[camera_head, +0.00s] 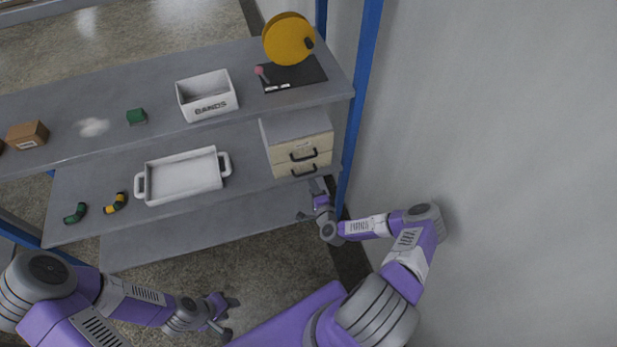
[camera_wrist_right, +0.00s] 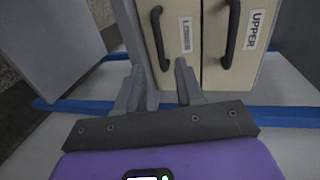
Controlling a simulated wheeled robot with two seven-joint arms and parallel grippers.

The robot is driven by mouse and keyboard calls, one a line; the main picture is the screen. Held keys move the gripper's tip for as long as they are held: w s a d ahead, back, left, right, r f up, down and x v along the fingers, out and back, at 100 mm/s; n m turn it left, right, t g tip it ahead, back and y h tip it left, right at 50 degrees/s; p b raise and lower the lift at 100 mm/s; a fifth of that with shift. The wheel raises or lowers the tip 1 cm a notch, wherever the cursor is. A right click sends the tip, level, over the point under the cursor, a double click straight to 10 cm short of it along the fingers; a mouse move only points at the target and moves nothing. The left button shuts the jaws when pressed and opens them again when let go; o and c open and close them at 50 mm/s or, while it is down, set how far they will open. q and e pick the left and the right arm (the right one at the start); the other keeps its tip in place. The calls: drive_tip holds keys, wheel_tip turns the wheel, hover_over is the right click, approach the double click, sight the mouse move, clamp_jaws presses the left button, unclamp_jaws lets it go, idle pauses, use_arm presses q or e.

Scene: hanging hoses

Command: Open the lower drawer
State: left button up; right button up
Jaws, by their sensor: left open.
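The grey drawer cabinet (camera_head: 290,128) stands on the middle shelf at its right end, with two cream drawer fronts, both shut. The lower drawer (camera_head: 285,170) has a dark handle (camera_head: 303,171). In the right wrist view the lower drawer (camera_wrist_right: 187,65), labelled LOWER, is left of the upper drawer (camera_wrist_right: 222,75), labelled UPPER. My right gripper (camera_head: 318,190) is just in front of the cabinet, near the lower handle. In the right wrist view its fingers (camera_wrist_right: 158,75) are apart, with the lower handle (camera_wrist_right: 156,35) ahead between them. My left gripper (camera_head: 230,308) is open and empty, away from the shelves.
A white tray (camera_head: 183,180) sits left of the cabinet, with green (camera_head: 76,213) and yellow-black (camera_head: 116,203) curved pieces further left. The top shelf holds a BANDS bin (camera_head: 206,97) and a yellow reel (camera_head: 288,40). A blue post (camera_head: 358,100) and wall stand close on the right.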

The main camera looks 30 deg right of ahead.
drive_tip(key=b+x, duration=0.3)
drive_tip(key=x, duration=0.4)
drive_tip(key=shift+w+d+f, duration=0.15)
drive_tip(key=shift+d, duration=0.05)
drive_tip(key=shift+c, duration=0.5)
clamp_jaws()
